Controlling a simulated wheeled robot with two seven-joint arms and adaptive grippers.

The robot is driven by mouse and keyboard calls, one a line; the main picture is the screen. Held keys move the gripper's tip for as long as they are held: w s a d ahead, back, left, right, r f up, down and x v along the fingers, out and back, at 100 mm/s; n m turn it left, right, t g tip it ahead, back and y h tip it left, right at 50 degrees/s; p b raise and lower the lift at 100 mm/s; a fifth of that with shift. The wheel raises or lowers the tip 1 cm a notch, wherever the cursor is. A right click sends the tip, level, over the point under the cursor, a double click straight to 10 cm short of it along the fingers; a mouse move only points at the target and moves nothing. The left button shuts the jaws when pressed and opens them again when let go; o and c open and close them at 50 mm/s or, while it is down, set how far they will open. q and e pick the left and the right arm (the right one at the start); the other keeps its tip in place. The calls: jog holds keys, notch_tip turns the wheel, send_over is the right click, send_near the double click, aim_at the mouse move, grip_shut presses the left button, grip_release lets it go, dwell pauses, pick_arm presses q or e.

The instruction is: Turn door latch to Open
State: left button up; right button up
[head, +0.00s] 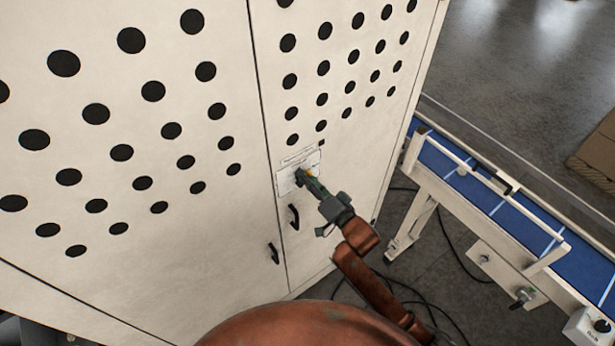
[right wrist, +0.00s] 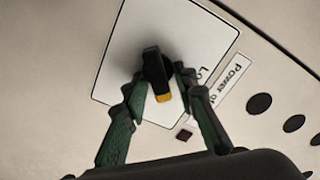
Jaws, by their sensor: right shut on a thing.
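The door latch (right wrist: 155,68) is a black knob with a yellow tip on a white label plate (right wrist: 190,40), fixed to the cream cabinet door. My right gripper (right wrist: 160,88) is shut on the latch, one green-and-dark finger on each side of it. The plate's lettering is partly covered, so I cannot read the latch's setting. My left gripper is not in view.
The cabinet doors (head: 150,235) have rows of black holes and two black handles (head: 293,217) (head: 274,253) below the plate. A blue conveyor (head: 490,195) stands to the right. Cables (head: 450,245) lie on the floor. Cardboard boxes (head: 598,150) are at the far right.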

jog(key=shift+d+m+p, duration=0.1)
jog(key=shift+m+p, duration=0.6)
jog(key=shift+m, duration=0.4)
jog(key=shift+f+m, duration=0.1)
jog(key=shift+m, duration=0.9)
jog(key=m, duration=0.4)
jog(key=shift+f+m, duration=0.2)
jog(key=shift+m, duration=0.1)
jog(key=shift+w, duration=0.1)
jog(key=shift+d, duration=0.1)
jog(key=o, duration=1.2)
jog(key=shift+o, duration=0.3)
